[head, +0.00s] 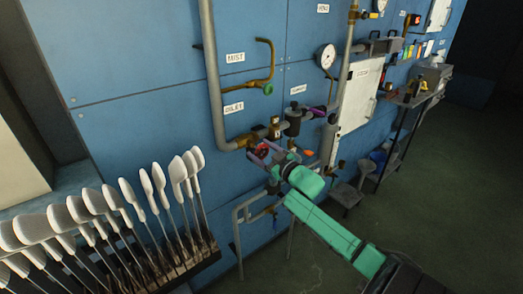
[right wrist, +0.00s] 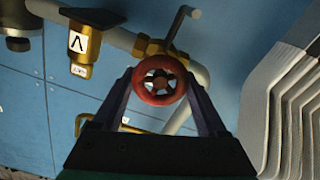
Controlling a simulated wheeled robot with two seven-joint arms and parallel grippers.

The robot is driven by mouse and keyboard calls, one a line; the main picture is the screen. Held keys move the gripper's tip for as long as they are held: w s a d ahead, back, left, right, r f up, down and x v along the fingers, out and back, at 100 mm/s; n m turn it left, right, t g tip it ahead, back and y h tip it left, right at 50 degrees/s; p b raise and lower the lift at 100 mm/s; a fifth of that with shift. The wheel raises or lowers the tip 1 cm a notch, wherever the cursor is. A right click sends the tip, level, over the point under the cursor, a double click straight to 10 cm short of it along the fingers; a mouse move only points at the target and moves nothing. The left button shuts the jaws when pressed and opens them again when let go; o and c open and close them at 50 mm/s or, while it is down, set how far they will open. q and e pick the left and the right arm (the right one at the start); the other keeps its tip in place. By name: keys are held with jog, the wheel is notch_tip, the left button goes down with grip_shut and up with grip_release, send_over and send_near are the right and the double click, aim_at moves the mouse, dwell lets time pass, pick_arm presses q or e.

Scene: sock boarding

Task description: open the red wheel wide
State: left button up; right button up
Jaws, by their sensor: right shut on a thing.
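The red wheel (right wrist: 160,80) is a small round handwheel with spokes, on a brass valve (right wrist: 152,47) in a grey pipe. In the right wrist view it sits between the two fingers of my right gripper (right wrist: 160,88), which is shut on its rim from both sides. In the head view the red wheel (head: 262,152) shows small, partly hidden by my right gripper (head: 264,154), whose green arm reaches in from the lower right. My left gripper is not in view.
A rack of white sock boards (head: 147,188) stands at the lower left. A grey pipe (head: 212,75) runs down the blue wall left of the valve. A green-tipped brass lever (head: 267,88) and a gauge (head: 326,55) are above. Open floor (head: 430,200) lies at the right.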

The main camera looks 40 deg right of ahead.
jog(key=n, duration=0.5)
jog(key=shift+a+f+n+b, duration=0.15)
jog(key=shift+n+b, duration=0.15)
jog(key=n+b, duration=0.1)
jog(key=n, duration=0.4)
jog(key=shift+f+n, duration=0.15)
jog(key=shift+n, duration=0.25)
jog(key=o, duration=1.3)
jog(key=s, duration=0.9)
jog(key=s+b, duration=0.1)
jog(key=s, duration=0.4)
jog(key=shift+s+a, duration=0.25)
jog(key=shift+s, duration=0.05)
